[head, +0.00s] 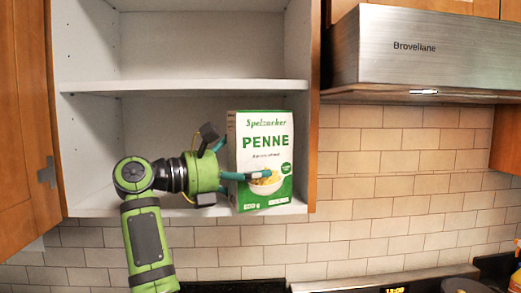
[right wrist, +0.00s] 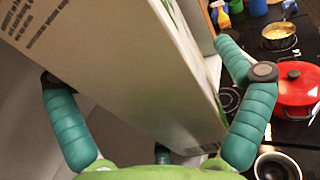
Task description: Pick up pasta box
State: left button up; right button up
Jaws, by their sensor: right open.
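The pasta box (head: 262,150), white and green with "PENNE" on its front, stands upright on the bottom shelf of the open cabinet, near its right wall. My right gripper (head: 241,160) is at the box's left side, with one teal finger in front of the printed face and the other near its left edge, partly hidden. In the right wrist view the box (right wrist: 125,60) fills the space between the two spread fingers. The gripper is open; contact with the box is unclear. My left gripper is not in view.
The cabinet's middle shelf (head: 185,86) is just above the box and gripper. An open wooden door (head: 25,130) stands at left, and a steel range hood (head: 430,55) at right. The stove below holds a red pot (right wrist: 298,88) and a yellow-filled pan (right wrist: 278,33).

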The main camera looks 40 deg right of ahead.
jog(key=shift+w+d+f, duration=0.1)
jog(key=shift+d+f, duration=0.05)
jog(key=shift+d, duration=0.2)
jog(key=shift+a, duration=0.2)
jog(key=c, duration=1.7)
jog(key=shift+r, duration=0.3)
